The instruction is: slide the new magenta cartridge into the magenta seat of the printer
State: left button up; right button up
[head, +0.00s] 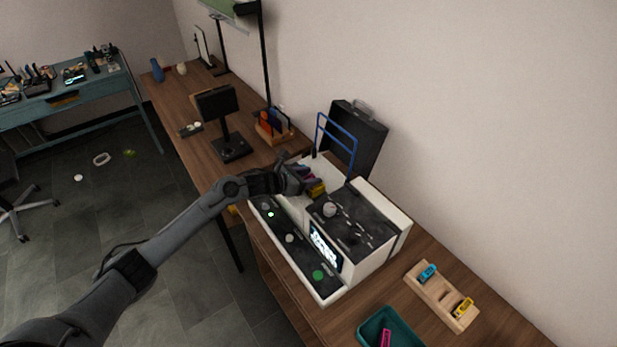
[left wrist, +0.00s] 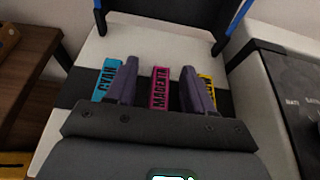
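The printer (head: 333,274) stands on the wooden bench with its cartridge bay exposed. In the left wrist view a magenta cartridge (left wrist: 160,88), with its name on top, sits in the middle slot. A cyan cartridge (left wrist: 106,80) is to its left and a yellow cartridge (left wrist: 207,86) to its right. My left gripper (left wrist: 160,84) is open, its fingers on either side of the magenta cartridge with visible gaps. In the head view the left gripper (head: 300,179) is over the bay and partly hides the cartridges. Another magenta cartridge (head: 385,338) lies in a teal bin. My right gripper is out of view.
The teal bin (head: 366,326) is at the bench's front. A wooden holder (head: 436,295) carries a cyan cartridge (head: 428,272) and a yellow cartridge (head: 464,306), with a bare middle. A blue frame (head: 337,128) and black case (head: 369,135) stand behind the bay.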

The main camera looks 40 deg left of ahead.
pick_arm(q)
jog(key=shift+s+a+r, duration=0.2)
jog(key=shift+s, duration=0.3)
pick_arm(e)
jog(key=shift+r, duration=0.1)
pick_arm(q)
jog(key=p+v, duration=0.1)
jog(key=v, duration=0.7)
jog(key=shift+s+f, duration=0.1)
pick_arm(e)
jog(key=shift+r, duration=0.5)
pick_arm(q)
jog(key=shift+v, duration=0.85)
pick_arm(e)
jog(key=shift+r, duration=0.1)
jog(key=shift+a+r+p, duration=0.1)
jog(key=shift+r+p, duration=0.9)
jog(key=shift+p, duration=0.2)
pick_arm(q)
notch_tip(320, 180, up, 9)
jog(key=p, duration=0.3)
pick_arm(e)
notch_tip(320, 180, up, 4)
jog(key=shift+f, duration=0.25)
